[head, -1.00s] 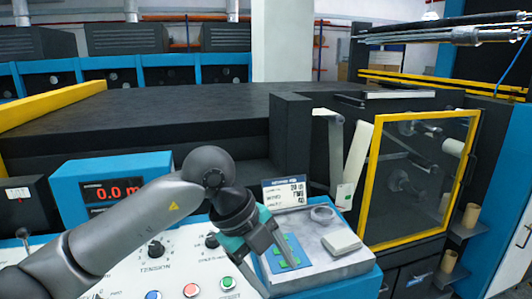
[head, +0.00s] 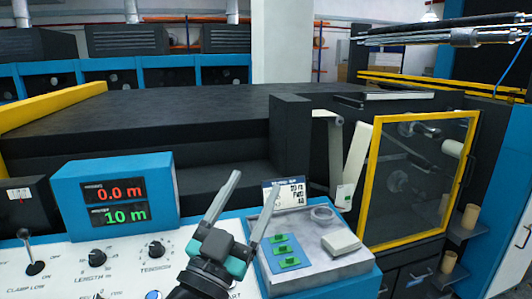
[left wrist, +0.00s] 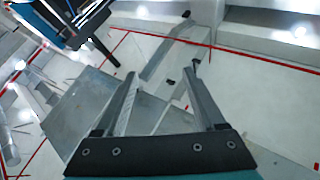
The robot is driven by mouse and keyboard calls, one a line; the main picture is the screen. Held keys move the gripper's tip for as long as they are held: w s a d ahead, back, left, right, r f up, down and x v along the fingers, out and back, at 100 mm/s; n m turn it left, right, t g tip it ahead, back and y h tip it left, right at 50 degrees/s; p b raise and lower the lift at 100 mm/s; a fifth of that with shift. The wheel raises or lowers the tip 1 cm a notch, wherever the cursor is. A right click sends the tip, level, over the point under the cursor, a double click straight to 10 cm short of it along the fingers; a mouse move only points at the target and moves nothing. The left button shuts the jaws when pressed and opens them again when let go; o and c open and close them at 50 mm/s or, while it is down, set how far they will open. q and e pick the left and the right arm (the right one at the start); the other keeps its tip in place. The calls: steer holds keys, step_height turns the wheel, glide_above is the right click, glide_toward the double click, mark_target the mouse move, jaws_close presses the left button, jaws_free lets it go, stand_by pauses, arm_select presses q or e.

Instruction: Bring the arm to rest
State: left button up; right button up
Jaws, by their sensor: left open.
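My left gripper (head: 250,208) is open and empty in the head view. Its two grey fingers point up and stand apart above the front of the control panel (head: 120,262). The arm behind it leaves the picture at the bottom edge. In the left wrist view the open fingers (left wrist: 163,75) show with nothing between them. My right gripper is not in view.
A grey tray (head: 335,268) with a blue card of green pieces (head: 284,250) and a white block (head: 341,242) lies right of the gripper. A blue display box (head: 115,190) stands at left. A yellow-framed door (head: 420,180) is at right.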

arm_select(q)
steer(key=s+a+f+n+g+y, duration=0.35)
steer(key=a+f+y, duration=0.2)
steer(key=f, duration=0.65)
steer(key=s+a+f+n+g+y, duration=0.2)
steer(key=a+f+n+g+y, duration=0.4)
steer(key=f, duration=0.5)
steer(key=s+a+f+m+g+h, duration=0.1)
steer(key=s+f+m+g, duration=0.1)
steer(key=s+f+g, duration=0.5)
steer(key=s+a+f+m+g+h, duration=0.15)
steer(key=s+f, duration=0.35)
steer(key=s, duration=0.6)
step_height(320, 180, down, 22)
steer(key=s+g, duration=0.1)
steer(key=s, duration=0.1)
steer(key=s+a+f+g+y, duration=0.1)
steer(key=s+a+f, duration=0.1)
steer(key=s+f, duration=1.2)
steer(key=shift+s+a+f+m+b, duration=0.15)
steer(key=shift+s+f+m+b, duration=0.25)
steer(key=shift+s, duration=0.5)
steer(key=shift+c, duration=0.3)
